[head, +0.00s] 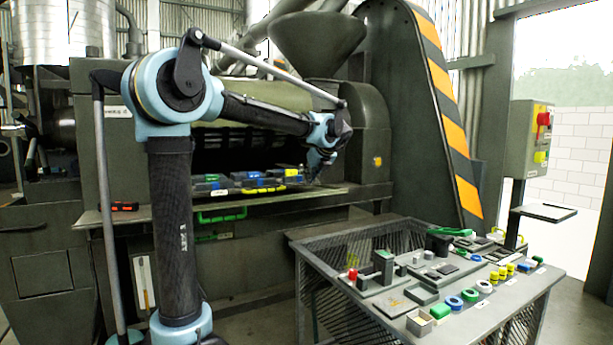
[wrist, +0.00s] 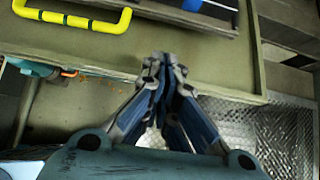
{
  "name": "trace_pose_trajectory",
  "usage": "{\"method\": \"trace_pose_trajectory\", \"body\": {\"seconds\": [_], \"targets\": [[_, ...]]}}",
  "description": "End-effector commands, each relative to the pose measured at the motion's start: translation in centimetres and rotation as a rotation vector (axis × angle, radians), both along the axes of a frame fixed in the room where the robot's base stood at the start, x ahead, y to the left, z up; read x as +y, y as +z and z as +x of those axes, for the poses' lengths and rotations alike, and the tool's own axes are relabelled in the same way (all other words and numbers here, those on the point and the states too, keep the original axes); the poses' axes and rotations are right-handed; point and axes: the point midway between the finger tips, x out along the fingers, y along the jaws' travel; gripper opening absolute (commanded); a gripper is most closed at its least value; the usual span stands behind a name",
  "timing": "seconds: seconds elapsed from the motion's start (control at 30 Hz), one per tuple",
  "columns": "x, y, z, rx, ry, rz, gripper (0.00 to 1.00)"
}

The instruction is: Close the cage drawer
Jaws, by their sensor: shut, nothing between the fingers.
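My gripper (head: 316,174) is at the right end of the long ledge on the press, below the press's dark opening. In the wrist view my gripper (wrist: 164,62) has its blue-grey fingers together, with nothing between them. Its tips overlap a grey-green panel (wrist: 112,45) with a raised edge; I cannot tell whether they touch it. A yellow bar handle (wrist: 75,18) is on that panel, up and left of the fingertips. The yellow handle also shows in the head view (head: 262,190), left of my gripper. I cannot tell which part is the cage drawer or how far it is open.
A green handle (head: 222,217) is below the ledge (head: 290,196). Several blue, green and yellow items (head: 235,180) lie along the ledge. A mesh-sided table (head: 335,240) with many small parts stands front right. A control box (head: 532,140) stands farther right.

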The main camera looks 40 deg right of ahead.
Motion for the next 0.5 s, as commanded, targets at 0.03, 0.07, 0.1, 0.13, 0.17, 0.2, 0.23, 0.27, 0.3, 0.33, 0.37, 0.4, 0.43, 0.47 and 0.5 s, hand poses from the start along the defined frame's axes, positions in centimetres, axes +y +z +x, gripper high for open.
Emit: {"method": "trace_pose_trajectory", "body": {"seconds": [0.03,0.07,0.1,0.13,0.17,0.2,0.23,0.27,0.3,0.33,0.37,0.4,0.43,0.47,0.5], "targets": [[-0.1,-0.7,0.8,0.0,0.003,0.0,0.0],[-0.3,-1.1,1.1,0.0,0.002,-0.001,0.0],[-0.4,-1.5,1.6,-0.001,0.002,-0.001,0.0],[-0.5,-1.9,1.9,-0.001,0.003,-0.002,0.0],[-0.5,-2.3,2.3,-0.001,0.003,-0.002,0.0],[-0.6,-2.8,2.8,-0.001,0.003,0.0,0.0],[-0.8,-3.2,3.2,0.0,0.003,0.0,0.0],[-0.8,-3.5,3.5,0.0,0.002,-0.001,0.0],[-0.9,-4.0,4.0,-0.001,0.003,-0.002,0.0],[-1.0,-4.1,4.4,-0.001,0.003,-0.002,0.0],[-1.1,-4.0,4.9,0.0,0.003,-0.001,0.0],[-1.3,-4.0,5.4,0.0,0.003,-0.001,0.0],[-1.4,-4.0,5.8,0.0,0.003,-0.001,0.0],[-1.4,-4.0,6.1,0.001,0.003,-0.001,0.0],[-1.5,-4.0,6.5,0.001,0.003,-0.001,0.0]]}}
